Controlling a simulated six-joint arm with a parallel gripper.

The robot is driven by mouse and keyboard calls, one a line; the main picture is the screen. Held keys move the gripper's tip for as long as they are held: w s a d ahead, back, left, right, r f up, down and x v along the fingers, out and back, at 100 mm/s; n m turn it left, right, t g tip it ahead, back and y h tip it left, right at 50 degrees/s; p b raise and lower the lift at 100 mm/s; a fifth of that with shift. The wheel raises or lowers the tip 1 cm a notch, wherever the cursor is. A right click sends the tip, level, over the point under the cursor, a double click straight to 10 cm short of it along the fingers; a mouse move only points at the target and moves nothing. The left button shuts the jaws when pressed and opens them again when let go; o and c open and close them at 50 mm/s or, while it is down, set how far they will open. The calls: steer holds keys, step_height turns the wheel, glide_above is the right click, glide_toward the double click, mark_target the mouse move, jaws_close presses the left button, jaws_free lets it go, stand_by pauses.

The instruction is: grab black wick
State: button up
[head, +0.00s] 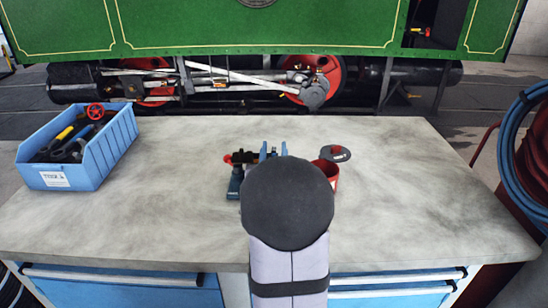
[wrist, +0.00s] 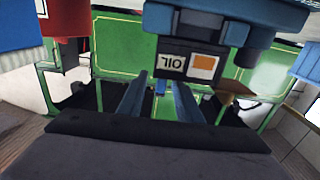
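I cannot clearly pick out a black wick in either view. In the head view my gripper (head: 273,150) shows as two blue fingertips past the dark round end of my arm, over the middle of the bench. In the wrist view my gripper (wrist: 159,100) is open, its two blue fingers apart, with nothing clearly held between them. A small dark part (head: 243,157) lies beside the fingers in the head view. A black block with an upside-down OIL label (wrist: 188,62) stands beyond the fingers in the wrist view. My arm hides part of the bench centre.
A blue bin (head: 75,178) of tools stands at the left of the grey bench (head: 165,200). A red container (head: 328,170) and a grey disc (head: 336,153) are right of my gripper. A dark blue piece (head: 236,183) is at left. Bench room is free on both sides.

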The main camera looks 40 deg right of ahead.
mark_target(274, 150)
jaws_close()
steer(key=shift+r, duration=0.1)
step_height(274, 150, up, 10)
steer(key=shift+f+p, duration=0.1)
steer(key=shift+p, duration=0.3)
